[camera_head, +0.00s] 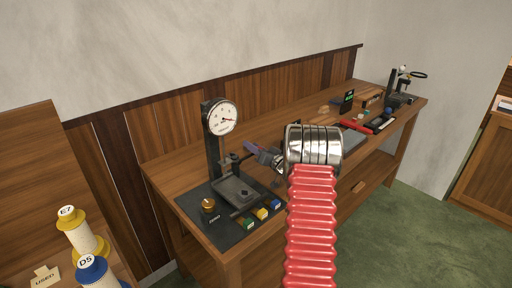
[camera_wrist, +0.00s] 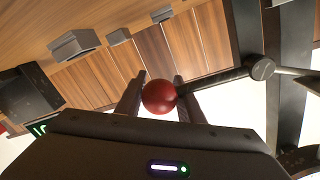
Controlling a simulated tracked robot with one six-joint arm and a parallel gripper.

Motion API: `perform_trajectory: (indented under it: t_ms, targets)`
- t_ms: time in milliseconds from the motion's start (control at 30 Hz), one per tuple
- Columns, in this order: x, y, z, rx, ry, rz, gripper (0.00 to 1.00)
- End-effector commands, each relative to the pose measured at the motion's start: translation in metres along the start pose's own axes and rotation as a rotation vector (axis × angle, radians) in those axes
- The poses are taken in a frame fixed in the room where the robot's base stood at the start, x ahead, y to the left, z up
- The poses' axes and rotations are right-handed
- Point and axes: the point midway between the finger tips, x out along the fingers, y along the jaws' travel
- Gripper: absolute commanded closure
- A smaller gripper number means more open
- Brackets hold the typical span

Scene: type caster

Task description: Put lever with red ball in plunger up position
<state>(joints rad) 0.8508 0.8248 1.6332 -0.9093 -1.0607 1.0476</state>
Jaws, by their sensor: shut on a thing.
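The red ball (camera_wrist: 158,96) sits between the two dark fingers of my gripper (camera_wrist: 160,92) in the wrist view. The fingers are closed on it from both sides. The black lever (camera_wrist: 214,79) runs from the ball to a round pivot (camera_wrist: 262,68) on a dark upright frame at the right. In the head view, my gripper (camera_head: 268,157) is beside the gauge stand, partly behind my silver wrist cuff. The stand has a round white dial (camera_head: 222,118) on a black column. The ball cannot be made out in the head view.
The stand's dark base (camera_head: 225,232) holds a brass knob (camera_head: 208,205) and several coloured blocks. Along the wooden bench (camera_head: 290,125) are a green display (camera_head: 349,96), a red tool (camera_head: 354,126) and another black device (camera_head: 400,85). Spools (camera_head: 85,240) stand at lower left.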

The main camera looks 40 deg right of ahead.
Motion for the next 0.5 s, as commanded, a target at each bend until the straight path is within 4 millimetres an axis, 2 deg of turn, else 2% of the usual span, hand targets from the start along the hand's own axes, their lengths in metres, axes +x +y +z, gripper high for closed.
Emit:
perform_trajectory:
  t_ms: [33,167,200,400,500]
  targets:
    - [0.0003,-0.0007,0.0099,0.000,-0.017,-0.001,1.00]
    - [0.0009,-0.0016,0.0099,-0.001,-0.017,-0.003,1.00]
    - [0.0011,-0.0018,0.0099,-0.001,-0.017,-0.003,0.64]
    - [0.0016,-0.0027,0.0065,-0.002,-0.011,-0.005,0.50]
    - [0.0016,-0.0027,0.0049,-0.002,-0.009,-0.005,0.50]
